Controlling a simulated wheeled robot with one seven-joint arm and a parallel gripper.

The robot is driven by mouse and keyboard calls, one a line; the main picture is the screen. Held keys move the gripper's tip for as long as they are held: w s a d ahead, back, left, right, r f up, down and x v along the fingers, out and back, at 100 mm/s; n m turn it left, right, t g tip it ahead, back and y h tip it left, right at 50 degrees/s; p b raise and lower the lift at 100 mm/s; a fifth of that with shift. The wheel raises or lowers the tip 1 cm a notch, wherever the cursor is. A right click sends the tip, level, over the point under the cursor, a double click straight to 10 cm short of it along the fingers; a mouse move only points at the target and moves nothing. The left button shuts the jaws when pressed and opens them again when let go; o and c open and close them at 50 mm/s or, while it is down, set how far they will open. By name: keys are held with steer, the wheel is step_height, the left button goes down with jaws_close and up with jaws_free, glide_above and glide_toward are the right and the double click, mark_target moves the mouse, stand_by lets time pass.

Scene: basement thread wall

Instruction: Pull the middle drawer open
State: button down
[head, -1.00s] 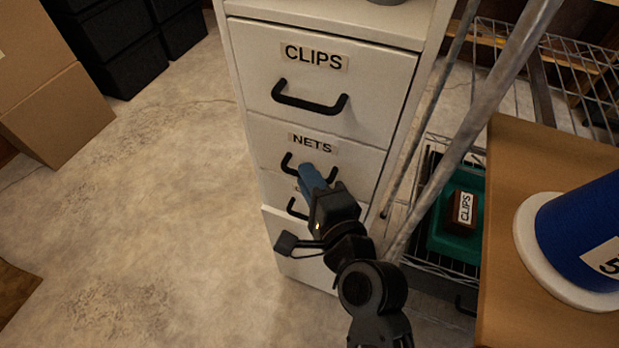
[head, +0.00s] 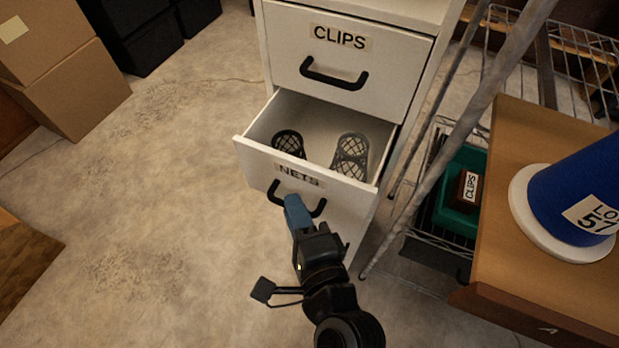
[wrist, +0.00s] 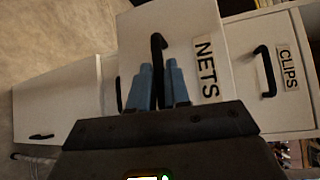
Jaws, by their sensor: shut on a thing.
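The drawer labelled NETS (head: 262,166), below the CLIPS drawer (head: 388,62), is pulled well out of the white cabinet. Its black handle (head: 272,191) also shows in the wrist view (wrist: 157,44). My gripper (head: 291,204) has blue fingers and is shut on this handle, which runs between the fingertips in the wrist view (wrist: 158,82). Black mesh cups (head: 289,141) stand inside the open drawer, at its left and its right. The fingers and wrist hide part of the handle and the drawer front.
The CLIPS drawer above is shut. A slanting metal pole (head: 468,130) and a wire shelf with a green bin (head: 457,218) are close on the right. A wooden table (head: 497,250) carries a blue cylinder (head: 570,208). Cardboard boxes (head: 95,90) stand at left; the floor between is clear.

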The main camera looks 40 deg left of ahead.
steer(key=shift+s+d+p, duration=0.1)
steer(key=shift+s+d, duration=0.1)
steer(key=shift+s, duration=0.7)
steer(key=shift+s+d+p, duration=0.15)
steer(key=shift+s+d, duration=0.05)
steer(key=shift+s, duration=0.65)
steer(key=shift+s+d+p, duration=0.1)
steer(key=shift+s+d, duration=0.1)
steer(key=shift+s, duration=0.7)
steer(key=c, duration=1.2)
jaws_free()
steer(key=shift+o, duration=0.2)
steer(key=b+v, duration=0.2)
steer(key=v, duration=0.5)
steer(key=shift+s+d, duration=0.15)
steer(key=shift+d, duration=0.2)
